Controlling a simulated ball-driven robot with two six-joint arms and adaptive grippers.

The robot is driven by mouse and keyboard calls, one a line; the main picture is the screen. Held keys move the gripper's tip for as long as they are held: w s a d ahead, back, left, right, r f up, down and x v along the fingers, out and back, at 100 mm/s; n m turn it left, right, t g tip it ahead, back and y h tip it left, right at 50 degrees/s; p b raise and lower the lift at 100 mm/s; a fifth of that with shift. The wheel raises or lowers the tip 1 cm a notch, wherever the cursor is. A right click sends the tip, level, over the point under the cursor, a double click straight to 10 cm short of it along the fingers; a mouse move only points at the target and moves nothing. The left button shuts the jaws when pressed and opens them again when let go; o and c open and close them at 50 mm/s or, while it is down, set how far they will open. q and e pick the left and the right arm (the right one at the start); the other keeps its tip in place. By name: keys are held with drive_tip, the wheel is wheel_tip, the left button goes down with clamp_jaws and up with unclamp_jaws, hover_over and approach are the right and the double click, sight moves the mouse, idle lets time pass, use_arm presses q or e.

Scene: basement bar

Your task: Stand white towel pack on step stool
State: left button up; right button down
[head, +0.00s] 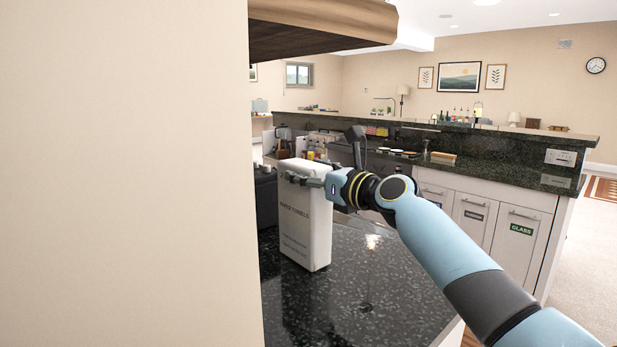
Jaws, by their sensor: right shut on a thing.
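The white towel pack (304,232) stands upright on a dark speckled counter, with dark lettering on its front. My right gripper (308,180) reaches in from the right and is shut on the pack near its top. I cannot tell whether the pack's base touches the counter or is slightly raised. My left gripper is not in view. No step stool shows in this view.
The dark counter (390,285) has bare room right of the pack. A pale wall (120,180) fills the left side. A wooden cabinet (320,22) hangs above. Dark items (265,195) stand left of the pack. A raised bar (480,142) with white cabinets lies behind.

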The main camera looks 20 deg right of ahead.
drive_tip(key=c, duration=0.9)
unclamp_jaws()
drive_tip(key=shift+f, duration=0.2)
drive_tip(key=o, duration=0.5)
